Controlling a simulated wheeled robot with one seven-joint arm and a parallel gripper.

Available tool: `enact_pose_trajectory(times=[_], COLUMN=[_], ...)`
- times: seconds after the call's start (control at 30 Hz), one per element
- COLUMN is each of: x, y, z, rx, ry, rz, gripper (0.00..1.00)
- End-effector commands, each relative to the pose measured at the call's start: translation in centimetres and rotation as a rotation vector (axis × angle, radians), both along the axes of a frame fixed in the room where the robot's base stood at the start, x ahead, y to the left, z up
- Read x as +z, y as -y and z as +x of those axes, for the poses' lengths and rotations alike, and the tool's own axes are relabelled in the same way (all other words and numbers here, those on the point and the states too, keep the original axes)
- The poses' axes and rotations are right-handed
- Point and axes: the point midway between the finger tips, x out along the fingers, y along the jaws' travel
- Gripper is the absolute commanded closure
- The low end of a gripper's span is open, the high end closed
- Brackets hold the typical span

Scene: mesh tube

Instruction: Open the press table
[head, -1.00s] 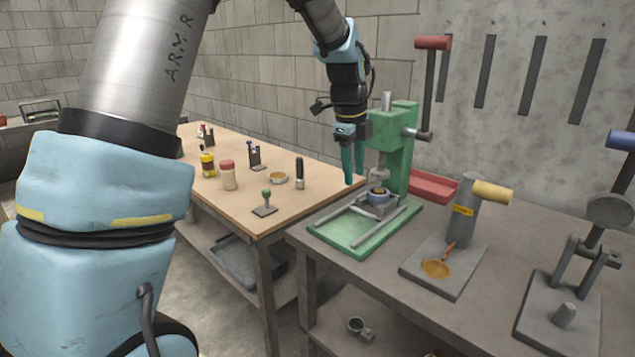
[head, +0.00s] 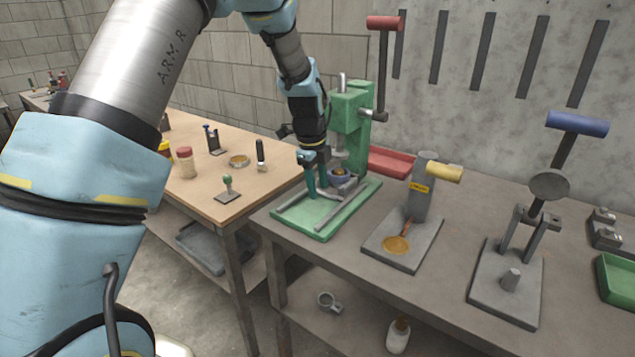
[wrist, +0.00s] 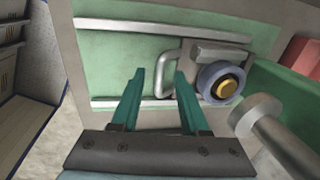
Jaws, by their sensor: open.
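The green press (head: 350,115) stands on the left part of the grey workbench, its lever with a red grip raised. Its sliding table (wrist: 205,52) is a grey metal block with a U-shaped handle (wrist: 162,72) on its left side in the wrist view. A blue ring with a brass centre (wrist: 226,84) sits on the table. Two metal rails (wrist: 120,103) run along the green base (head: 318,224). My gripper (wrist: 160,78) is open, with its teal fingertips around the handle's place in the picture. I cannot tell whether they touch it. In the head view my gripper (head: 316,190) is low over the base.
The press column and a round metal rod (wrist: 265,125) are close on the right in the wrist view. A yellow-handled device (head: 425,190) and a blue-handled press (head: 530,230) stand farther right. A wooden table (head: 245,185) with small items is at left. A red tray (head: 390,162) lies behind.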

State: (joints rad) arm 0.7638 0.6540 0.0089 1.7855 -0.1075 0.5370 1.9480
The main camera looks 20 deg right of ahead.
Motion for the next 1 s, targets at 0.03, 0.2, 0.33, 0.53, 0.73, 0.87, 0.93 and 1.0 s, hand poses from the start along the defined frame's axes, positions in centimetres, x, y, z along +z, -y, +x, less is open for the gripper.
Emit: enact_pose_trajectory(times=[0.03, 0.2, 0.33, 0.53, 0.73, 0.87, 0.93, 1.0], x=[-0.06, -0.06, -0.04, -0.03, -0.02, -0.02, -0.02, -0.02], y=[0.02, 0.00, 0.00, -0.01, -0.01, -0.01, -0.01, -0.01], z=[0.01, 0.01, 0.02, 0.02, 0.02, 0.02, 0.02, 0.02], rx=[0.000, 0.001, 0.001, 0.001, 0.001, 0.001, 0.001, 0.001], ry=[0.000, 0.000, 0.000, 0.000, 0.000, 0.000, 0.000, 0.000], rz=[0.000, 0.000, 0.000, 0.000, 0.000, 0.000, 0.000, 0.000], gripper=[0.55, 0.55, 0.68, 0.90, 1.00, 1.00, 1.00, 1.00])
